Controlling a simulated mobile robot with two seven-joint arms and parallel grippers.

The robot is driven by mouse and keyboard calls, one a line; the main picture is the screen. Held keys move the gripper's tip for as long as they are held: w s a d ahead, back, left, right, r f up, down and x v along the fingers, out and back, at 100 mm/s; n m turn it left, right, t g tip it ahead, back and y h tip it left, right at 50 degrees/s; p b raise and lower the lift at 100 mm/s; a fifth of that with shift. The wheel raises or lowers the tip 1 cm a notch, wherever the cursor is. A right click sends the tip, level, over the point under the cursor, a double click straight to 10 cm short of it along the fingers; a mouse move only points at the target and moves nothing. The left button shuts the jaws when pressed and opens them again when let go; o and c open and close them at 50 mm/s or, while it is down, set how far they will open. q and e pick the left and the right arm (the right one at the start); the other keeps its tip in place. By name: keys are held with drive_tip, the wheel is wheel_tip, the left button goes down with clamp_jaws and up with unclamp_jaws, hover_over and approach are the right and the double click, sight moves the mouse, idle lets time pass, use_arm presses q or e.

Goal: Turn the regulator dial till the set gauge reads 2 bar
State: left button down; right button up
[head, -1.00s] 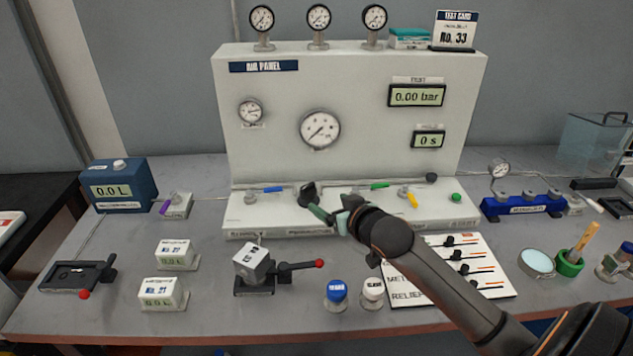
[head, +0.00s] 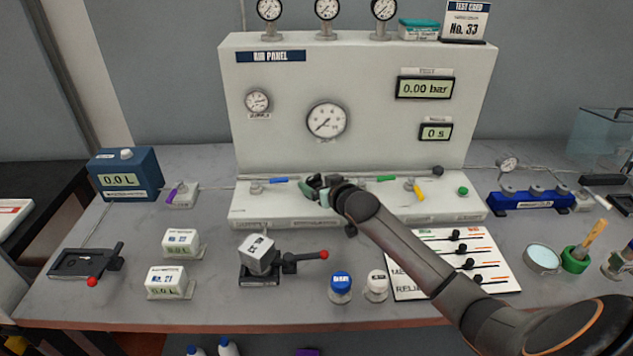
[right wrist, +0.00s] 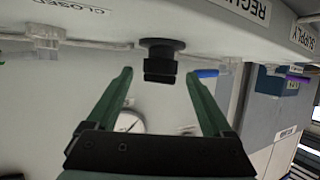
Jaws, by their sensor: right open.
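The regulator dial (right wrist: 160,62) is a black knob on the air panel's lower ledge. In the right wrist view it sits between the two green fingertips, with a gap on each side. In the head view the dial is largely hidden by my right gripper (head: 313,190). My right gripper (right wrist: 160,73) is open and holds nothing. The large round gauge (head: 326,120), which I take for the set gauge, is on the panel face above. Its needle points to the lower left, near the low end. My left gripper is not in view.
A blue lever (head: 279,180) is left of the dial; green (head: 386,178) and yellow (head: 418,192) levers are right. A small supply gauge (head: 257,101) and a 0.00 bar display (head: 425,88) are on the panel. A grey block with a red-tipped lever (head: 258,255) stands in front.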

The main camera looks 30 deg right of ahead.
drive_tip(key=shift+x, duration=0.8)
drive_tip(key=shift+c, duration=0.2)
drive_tip(key=c, duration=1.3)
